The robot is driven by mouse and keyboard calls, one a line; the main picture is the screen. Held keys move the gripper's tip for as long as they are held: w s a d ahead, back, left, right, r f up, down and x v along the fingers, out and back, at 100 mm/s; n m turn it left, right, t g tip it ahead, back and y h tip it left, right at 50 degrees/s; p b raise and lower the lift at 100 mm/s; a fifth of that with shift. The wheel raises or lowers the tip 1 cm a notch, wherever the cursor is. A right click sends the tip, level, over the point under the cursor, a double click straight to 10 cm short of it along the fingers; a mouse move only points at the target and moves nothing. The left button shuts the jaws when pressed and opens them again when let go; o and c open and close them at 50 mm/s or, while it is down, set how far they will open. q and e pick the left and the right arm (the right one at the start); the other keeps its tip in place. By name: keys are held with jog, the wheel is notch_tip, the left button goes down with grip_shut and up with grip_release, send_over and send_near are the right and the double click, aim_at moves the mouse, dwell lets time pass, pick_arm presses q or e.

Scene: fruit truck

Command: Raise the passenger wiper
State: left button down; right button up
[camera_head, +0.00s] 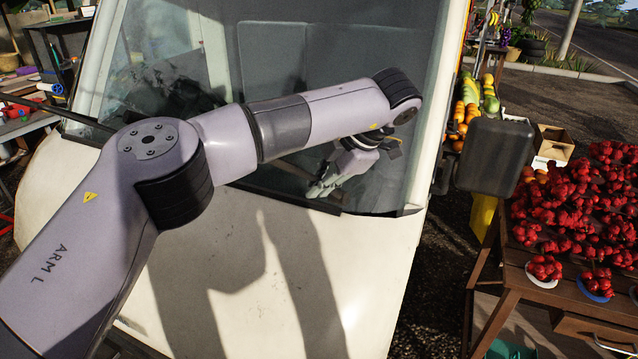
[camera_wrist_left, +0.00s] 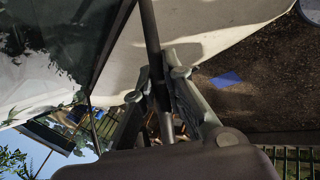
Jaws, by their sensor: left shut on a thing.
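A dark wiper (camera_head: 262,189) lies along the lower edge of the truck's windshield (camera_head: 300,60), on the right side of the glass. My left gripper (camera_head: 318,190) reaches over the hood to this wiper, low on the glass. In the left wrist view, the thin dark bar of the wiper (camera_wrist_left: 151,40) runs down between the two fingers of the left gripper (camera_wrist_left: 163,85), which are shut on it. My left forearm hides part of the wiper and glass in the head view. My right gripper is not in view.
The pale hood (camera_head: 290,280) is bare below the glass. A dark side mirror (camera_head: 488,155) stands at the truck's right side. A wooden table with red fruit (camera_head: 590,205) is farther right. Another dark rod (camera_head: 60,113) sticks out left of the truck.

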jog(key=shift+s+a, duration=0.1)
pick_arm(q)
jog(key=c, duration=2)
grip_release()
jog(key=shift+d, duration=0.1)
jog(key=shift+c, duration=0.2)
jog(key=o, duration=0.4)
jog(key=shift+d, duration=0.15)
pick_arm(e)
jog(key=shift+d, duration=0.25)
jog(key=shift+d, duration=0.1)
pick_arm(q)
jog(key=shift+r, duration=0.1)
jog(key=v, duration=1.1)
jog(key=shift+r, duration=0.3)
jog(key=shift+s+d, duration=0.1)
jog(key=shift+s, duration=0.05)
